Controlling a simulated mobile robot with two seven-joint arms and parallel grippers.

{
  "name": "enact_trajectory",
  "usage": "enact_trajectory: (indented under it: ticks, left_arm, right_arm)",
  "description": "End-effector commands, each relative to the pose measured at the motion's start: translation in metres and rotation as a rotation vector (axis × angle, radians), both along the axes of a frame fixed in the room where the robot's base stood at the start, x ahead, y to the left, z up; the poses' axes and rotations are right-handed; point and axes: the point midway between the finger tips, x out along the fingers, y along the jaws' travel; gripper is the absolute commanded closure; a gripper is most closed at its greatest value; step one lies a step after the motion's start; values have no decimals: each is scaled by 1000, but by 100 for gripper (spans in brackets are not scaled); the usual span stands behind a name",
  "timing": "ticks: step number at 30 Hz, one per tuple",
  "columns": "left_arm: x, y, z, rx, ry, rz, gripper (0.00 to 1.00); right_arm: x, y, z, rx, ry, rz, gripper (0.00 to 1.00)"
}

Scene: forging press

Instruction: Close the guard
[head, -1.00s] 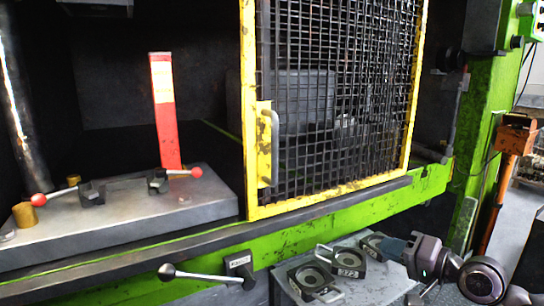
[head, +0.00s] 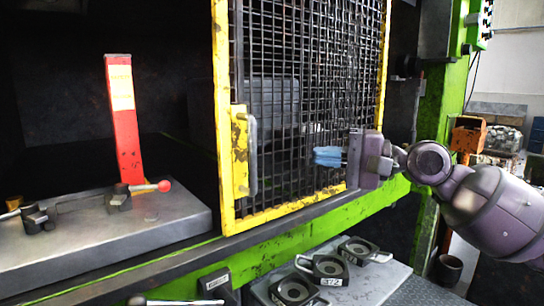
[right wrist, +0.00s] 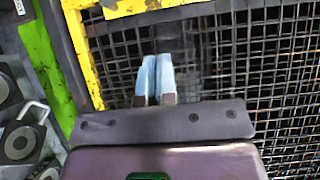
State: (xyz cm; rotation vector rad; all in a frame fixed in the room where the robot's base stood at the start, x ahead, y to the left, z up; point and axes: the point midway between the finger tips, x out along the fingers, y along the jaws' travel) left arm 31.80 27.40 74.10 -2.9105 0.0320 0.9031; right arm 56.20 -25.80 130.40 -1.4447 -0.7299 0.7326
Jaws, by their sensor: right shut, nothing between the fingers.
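The guard is a yellow-framed black wire mesh panel (head: 222,130) that covers the right part of the press opening in the head view. A yellow bracket with a grey upright handle (head: 253,158) sits at its left edge. The left part of the opening is uncovered. My right gripper (head: 318,156) is shut and empty, with blue fingertips, in front of the mesh to the right of the handle. In the right wrist view the blue fingertips (right wrist: 154,78) lie side by side before the mesh, near the yellow frame (right wrist: 85,52). My left gripper is not in view.
Below the green beam, a grey table (head: 385,285) holds several dark ring blocks (head: 325,267). An orange post (head: 468,135) stands at the right.

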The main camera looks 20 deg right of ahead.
Motion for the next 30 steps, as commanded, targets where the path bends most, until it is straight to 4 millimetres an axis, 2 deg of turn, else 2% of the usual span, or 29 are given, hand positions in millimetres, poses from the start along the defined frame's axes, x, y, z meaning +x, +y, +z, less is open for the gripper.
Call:
enact_trajectory:
  ticks: [14, 21, 30]
  left_arm:
    - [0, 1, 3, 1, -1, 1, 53]
    - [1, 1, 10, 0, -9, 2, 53]
    - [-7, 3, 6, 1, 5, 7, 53]
  right_arm:
    - [36, 53, 2, -1, -5, 2, 100]
    - [31, 77, 2, -1, -4, 2, 100]
    - [29, 88, 0, -1, -1, 0, 100]
